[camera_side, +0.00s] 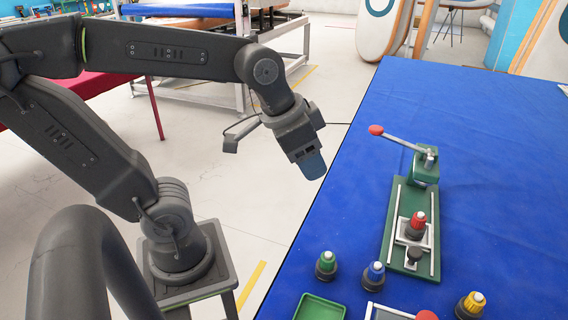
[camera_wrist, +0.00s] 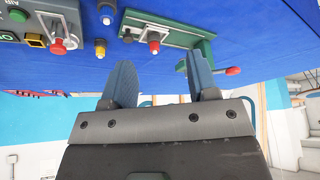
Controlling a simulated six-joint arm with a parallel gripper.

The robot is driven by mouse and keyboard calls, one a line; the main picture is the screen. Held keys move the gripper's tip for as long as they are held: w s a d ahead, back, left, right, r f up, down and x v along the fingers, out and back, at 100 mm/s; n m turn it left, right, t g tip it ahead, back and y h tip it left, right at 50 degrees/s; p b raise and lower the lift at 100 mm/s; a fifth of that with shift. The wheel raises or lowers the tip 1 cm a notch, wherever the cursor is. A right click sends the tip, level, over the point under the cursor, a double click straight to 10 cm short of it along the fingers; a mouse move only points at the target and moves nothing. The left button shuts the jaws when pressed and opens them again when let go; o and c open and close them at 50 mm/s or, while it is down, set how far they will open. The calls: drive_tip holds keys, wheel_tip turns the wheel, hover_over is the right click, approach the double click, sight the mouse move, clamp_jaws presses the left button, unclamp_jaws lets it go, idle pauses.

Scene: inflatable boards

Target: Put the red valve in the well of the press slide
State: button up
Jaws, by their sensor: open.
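The red valve (camera_side: 416,225) has a red cap and a dark base. It stands upright at the white-framed slide (camera_side: 402,231) of the green press (camera_side: 394,262); I cannot tell how deeply its base sits in the well. In the wrist view the red valve (camera_wrist: 153,45) is also at the press (camera_wrist: 185,33). My gripper (camera_side: 313,165) is raised off the left edge of the blue table, well away from the valve. Its blue fingers (camera_wrist: 162,85) are apart with nothing between them.
A green valve (camera_side: 326,265), a blue valve (camera_side: 374,274) and a yellow valve (camera_side: 471,304) stand at the table's front. A green tray (camera_side: 318,307) lies beside them. The press lever with its red knob (camera_side: 376,130) sticks out left.

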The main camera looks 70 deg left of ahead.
drive_tip(key=shift+n+y, duration=0.3)
drive_tip(key=shift+n, duration=0.6)
drive_tip(key=s, duration=0.1)
drive_tip(key=s+f, duration=0.1)
drive_tip(key=s+a, duration=0.1)
drive_tip(key=s, duration=0.1)
drive_tip(key=shift+f, duration=0.2)
